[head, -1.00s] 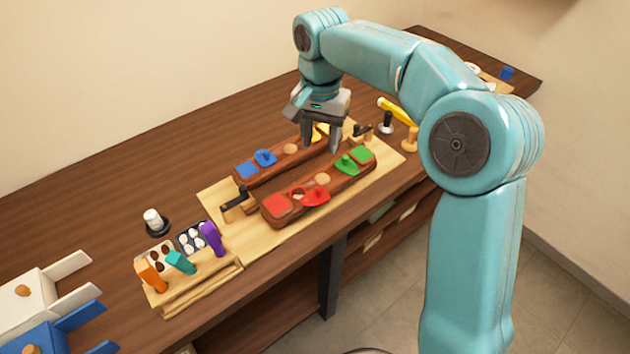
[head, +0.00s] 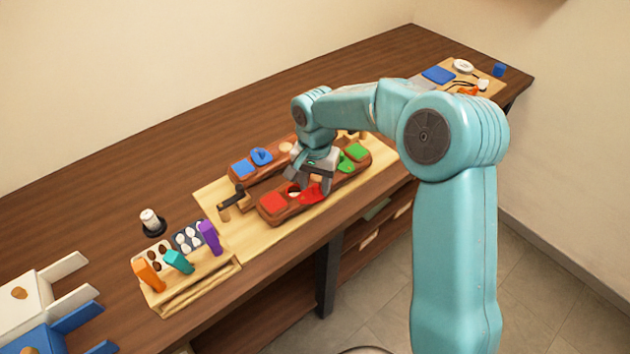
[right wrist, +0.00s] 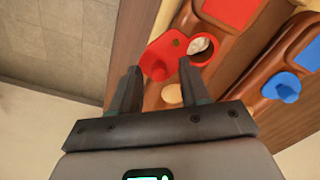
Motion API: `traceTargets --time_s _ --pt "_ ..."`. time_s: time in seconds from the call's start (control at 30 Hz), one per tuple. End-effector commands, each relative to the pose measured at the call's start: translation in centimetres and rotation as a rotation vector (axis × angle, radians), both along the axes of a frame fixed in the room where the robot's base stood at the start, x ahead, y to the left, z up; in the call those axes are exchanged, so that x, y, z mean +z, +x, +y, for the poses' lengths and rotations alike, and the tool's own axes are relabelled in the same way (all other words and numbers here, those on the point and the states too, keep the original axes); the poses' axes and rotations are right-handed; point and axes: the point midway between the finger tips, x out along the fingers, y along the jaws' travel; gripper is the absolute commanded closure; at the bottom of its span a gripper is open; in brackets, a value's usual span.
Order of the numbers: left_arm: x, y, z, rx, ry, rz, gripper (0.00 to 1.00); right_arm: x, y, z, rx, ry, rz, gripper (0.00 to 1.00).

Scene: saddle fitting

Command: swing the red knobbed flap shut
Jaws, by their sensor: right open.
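The red knobbed flap (head: 312,193) sits on the front brown wooden block, swung aside from a round hole (head: 294,191) with something pale in it. In the right wrist view the red flap (right wrist: 165,58) lies just beyond my fingertips, its knob between them, and the pale-filled hole (right wrist: 200,50) shows beside it. My right gripper (head: 312,184) is open and low over the block at the flap; it also shows in the right wrist view (right wrist: 158,75). Contact with the knob cannot be told. My left gripper is not in view.
A red square (head: 273,203) and a green flap (head: 346,162) are on the same block. A blue flap (head: 261,157) is on the rear block. A black-handled clamp (head: 233,198) stands left. A rack with coloured handles (head: 180,262) is at the front left.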

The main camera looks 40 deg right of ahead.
Motion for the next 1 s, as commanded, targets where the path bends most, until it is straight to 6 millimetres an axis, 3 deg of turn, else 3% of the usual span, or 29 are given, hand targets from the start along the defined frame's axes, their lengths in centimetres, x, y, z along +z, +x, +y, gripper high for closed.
traceTargets --time_s 0.03,0.17,0.2,0.63,1.0 --pt "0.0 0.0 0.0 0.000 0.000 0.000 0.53 0.0 0.0 0.0 0.000 0.000 0.000 0.55" --pt "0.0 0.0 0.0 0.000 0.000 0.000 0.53 0.0 0.0 0.0 0.000 0.000 0.000 0.97" --pt "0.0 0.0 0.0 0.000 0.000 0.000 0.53 0.0 0.0 0.0 0.000 0.000 0.000 1.00" --pt "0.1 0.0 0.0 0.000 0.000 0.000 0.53 0.1 0.3 -0.1 0.072 -0.001 -0.001 1.00" --pt "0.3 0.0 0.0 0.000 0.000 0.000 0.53 0.1 1.3 0.0 0.369 -0.001 -0.001 1.00"
